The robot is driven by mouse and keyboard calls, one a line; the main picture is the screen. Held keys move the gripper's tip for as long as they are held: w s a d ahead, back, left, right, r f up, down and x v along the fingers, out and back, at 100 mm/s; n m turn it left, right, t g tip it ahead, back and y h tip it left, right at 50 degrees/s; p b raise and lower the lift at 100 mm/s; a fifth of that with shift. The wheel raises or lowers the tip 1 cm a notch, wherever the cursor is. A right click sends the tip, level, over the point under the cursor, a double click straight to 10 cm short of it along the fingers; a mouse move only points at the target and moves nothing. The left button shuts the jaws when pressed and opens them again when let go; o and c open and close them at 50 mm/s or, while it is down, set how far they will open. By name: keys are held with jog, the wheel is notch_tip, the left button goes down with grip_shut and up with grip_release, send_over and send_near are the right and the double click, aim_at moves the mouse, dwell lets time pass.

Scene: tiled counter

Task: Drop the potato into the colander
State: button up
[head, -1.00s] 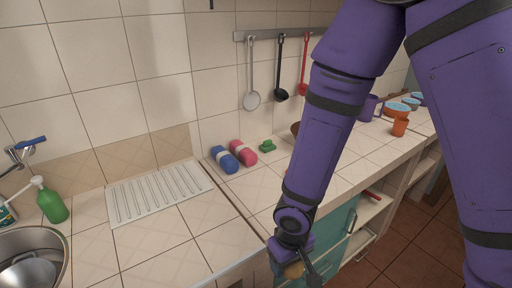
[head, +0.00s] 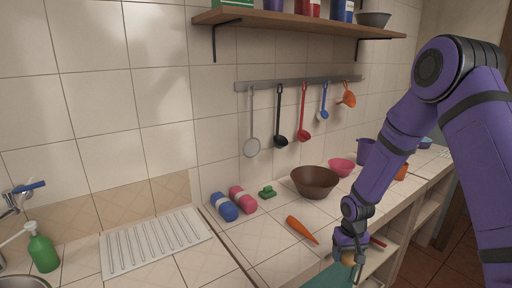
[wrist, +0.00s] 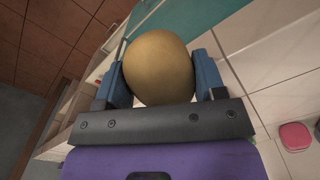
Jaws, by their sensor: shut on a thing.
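The potato (wrist: 158,68) is yellow-brown and sits between the two blue fingers of my gripper (wrist: 160,82) in the wrist view. My gripper (head: 350,262) is shut on it. In the head view the potato (head: 348,257) shows small under my wrist, in front of the counter's front edge. A wide brown bowl-shaped vessel (head: 315,183) stands upright on the counter, beyond and to the left of my gripper. It may be the colander, but I cannot make out holes.
A carrot (head: 302,230) lies on the counter in front of the brown vessel. A pink bowl (head: 341,168), blue roll (head: 223,207), pink roll (head: 242,199) and green item (head: 267,192) are nearby. Utensils hang from a wall rail (head: 300,84). A shelf (head: 300,24) runs above.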

jog(key=shift+w+d+f+m, duration=0.2)
jog(key=shift+w+d+m, duration=0.1)
jog(key=shift+w+d, duration=0.8)
jog(key=shift+s+a, duration=0.1)
